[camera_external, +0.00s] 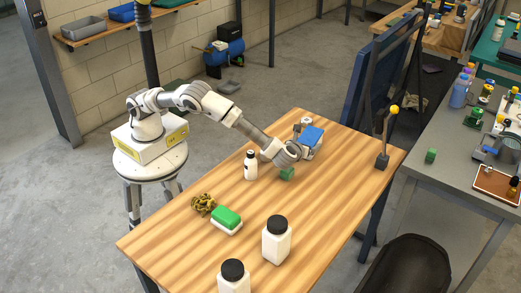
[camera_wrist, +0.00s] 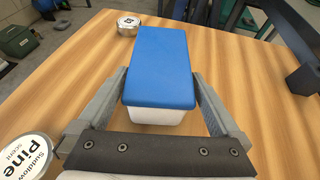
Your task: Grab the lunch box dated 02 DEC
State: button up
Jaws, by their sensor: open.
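A lunch box with a blue lid and white body (camera_wrist: 160,65) lies between the two fingers of my gripper (camera_wrist: 160,80) in the wrist view. The fingers stand apart, one along each side of the box; I cannot tell whether they touch it. The same blue-lidded box (camera_external: 313,134) shows near the far end of the table in the external view, beside my gripper (camera_external: 303,146). A second box, with a green lid and white body (camera_external: 227,220), sits nearer the front-left of the table. No date can be read on either box.
On the wooden table (camera_external: 330,185) stand a white bottle with a black cap (camera_external: 250,165), two white jars with black lids, one (camera_external: 276,243) nearer the middle, and a patterned brown clump (camera_external: 203,204). A round "Pine scent" tin (camera_wrist: 25,160) and another tin (camera_wrist: 128,24) lie near my gripper.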

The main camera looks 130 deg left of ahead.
jog(key=b+x, duration=0.1)
jog(key=x, duration=0.3)
jog(key=c, duration=1.3)
jog(key=shift+c, duration=0.9)
jog(key=shift+r, duration=0.1)
